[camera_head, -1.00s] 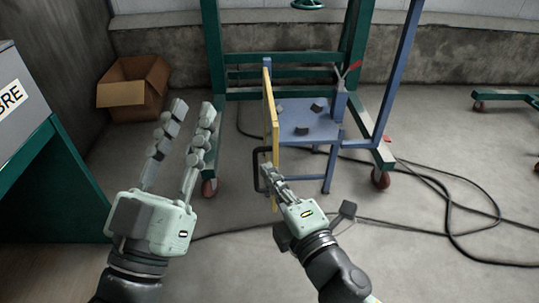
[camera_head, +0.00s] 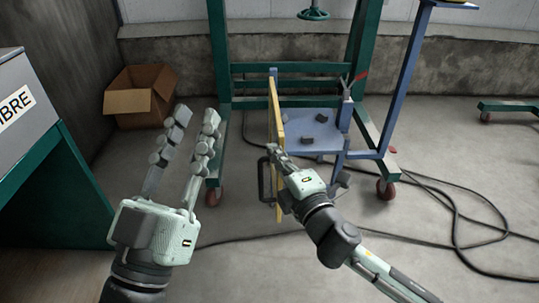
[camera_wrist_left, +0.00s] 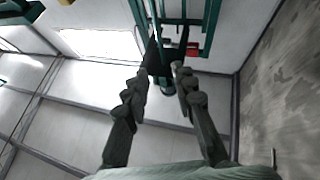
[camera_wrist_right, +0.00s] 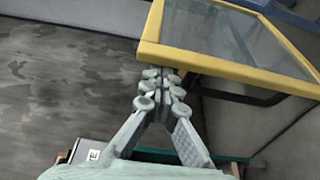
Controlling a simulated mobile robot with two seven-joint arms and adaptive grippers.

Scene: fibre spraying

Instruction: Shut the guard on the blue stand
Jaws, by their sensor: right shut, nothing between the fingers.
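The guard (camera_head: 279,135) is a clear panel in a yellow frame, seen nearly edge-on at the left side of the blue stand (camera_head: 322,146). It stands open, away from the stand's top. Its dark handle (camera_head: 262,182) is on its left face. My right gripper (camera_head: 272,151) is shut and empty, its tips near the guard above the handle. In the right wrist view the fingertips (camera_wrist_right: 162,75) are close beside a corner of the yellow frame (camera_wrist_right: 190,62); I cannot tell whether they touch. My left gripper (camera_head: 196,116) is open and empty, left of the guard.
Dark blocks (camera_head: 307,140) lie on the stand's top. A green wheeled frame (camera_head: 216,60) stands behind it. A cardboard box (camera_head: 130,102) is at the back left and a grey cabinet (camera_head: 25,110) at the far left. Black cables (camera_head: 450,220) cross the floor at right.

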